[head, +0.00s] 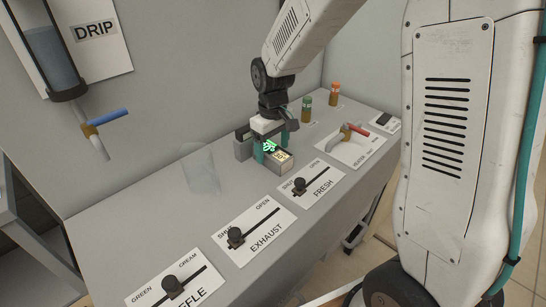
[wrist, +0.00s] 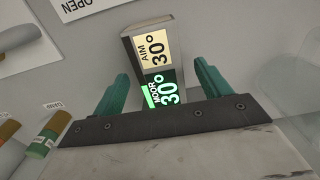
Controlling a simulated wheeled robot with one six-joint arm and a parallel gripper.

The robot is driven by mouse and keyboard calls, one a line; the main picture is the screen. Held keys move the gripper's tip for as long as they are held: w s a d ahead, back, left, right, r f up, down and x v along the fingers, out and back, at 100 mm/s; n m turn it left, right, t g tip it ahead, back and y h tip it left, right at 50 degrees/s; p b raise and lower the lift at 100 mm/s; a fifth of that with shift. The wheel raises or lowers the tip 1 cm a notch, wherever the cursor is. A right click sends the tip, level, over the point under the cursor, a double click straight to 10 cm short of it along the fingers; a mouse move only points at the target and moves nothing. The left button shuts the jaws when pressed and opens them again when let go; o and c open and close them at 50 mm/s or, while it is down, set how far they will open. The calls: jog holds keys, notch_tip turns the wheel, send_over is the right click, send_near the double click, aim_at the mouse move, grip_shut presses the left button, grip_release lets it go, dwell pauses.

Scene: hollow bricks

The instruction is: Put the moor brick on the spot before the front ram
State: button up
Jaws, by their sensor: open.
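A small grey box (wrist: 133,48) with two lit readouts lies below my gripper in the wrist view. The cream readout (wrist: 154,47) reads AIM 30°, the green one (wrist: 162,90) MOOR 30°. The box (head: 280,164) also shows on the counter in the head view, partly hidden by my gripper. My gripper (wrist: 160,85) is open, with one teal finger on either side of the MOOR end; I cannot tell whether they touch it. My gripper (head: 271,146) is low over the counter in the head view. I can make out no brick and no ram by name.
Slider plates marked EXHAUST (head: 262,240) and FRESH (head: 318,184) line the counter's front. A red-handled tap (head: 350,133), a green-capped bottle (head: 306,112) and an orange-capped bottle (head: 333,98) stand beyond. A clear glass-like thing (head: 201,172) stands left of my gripper.

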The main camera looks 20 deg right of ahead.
notch_tip(320, 180, down, 2)
jog(key=shift+f, duration=0.1)
jog(key=c, duration=1.5)
